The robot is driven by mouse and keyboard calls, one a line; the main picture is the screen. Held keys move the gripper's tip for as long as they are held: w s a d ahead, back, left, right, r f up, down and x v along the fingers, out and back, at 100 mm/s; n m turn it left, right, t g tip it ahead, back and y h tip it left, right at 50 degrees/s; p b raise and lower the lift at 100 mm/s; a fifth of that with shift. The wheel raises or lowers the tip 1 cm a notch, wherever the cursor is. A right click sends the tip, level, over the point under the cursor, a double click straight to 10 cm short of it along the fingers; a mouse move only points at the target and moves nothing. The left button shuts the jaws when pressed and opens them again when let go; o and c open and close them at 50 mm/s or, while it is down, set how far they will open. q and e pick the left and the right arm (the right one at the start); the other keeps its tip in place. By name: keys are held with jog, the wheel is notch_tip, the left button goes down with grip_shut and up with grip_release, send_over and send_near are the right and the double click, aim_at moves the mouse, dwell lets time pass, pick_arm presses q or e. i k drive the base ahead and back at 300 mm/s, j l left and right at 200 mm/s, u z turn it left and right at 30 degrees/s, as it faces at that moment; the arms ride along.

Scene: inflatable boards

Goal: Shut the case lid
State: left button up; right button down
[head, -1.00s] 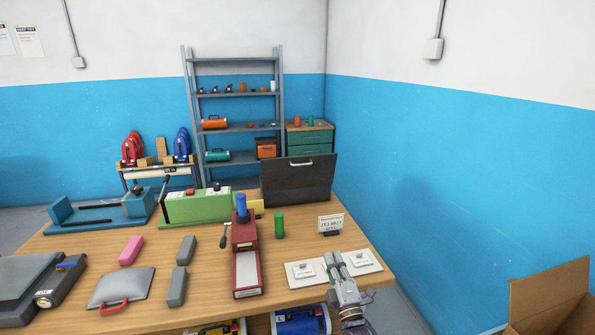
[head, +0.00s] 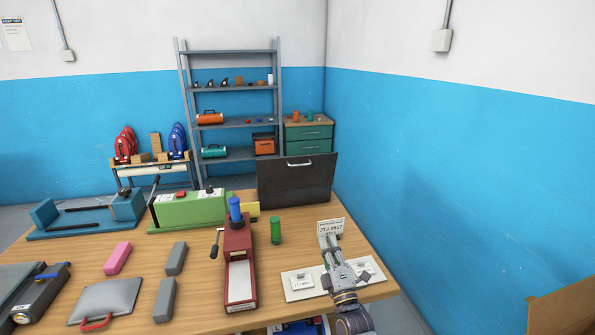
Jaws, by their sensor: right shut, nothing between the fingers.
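A dark grey panel (head: 296,184) with a pale handle along its top stands upright at the back right of the table, like a raised case lid; the case body under it cannot be made out. A flat grey case-like thing (head: 108,300) with a red handle lies at the front left of the table. My right gripper (head: 331,243) is shut and empty. My left gripper is out of view.
Between panel and front edge are a green cylinder (head: 276,231), a red pump (head: 239,262) and a white board (head: 303,283). A green device (head: 180,212) stands left of the panel.

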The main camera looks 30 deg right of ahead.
aim_at(291, 172)
jog(key=i+l, duration=0.15)
jog(key=i, duration=0.25)
jog(key=i+l, duration=0.15)
jog(key=i, duration=0.3)
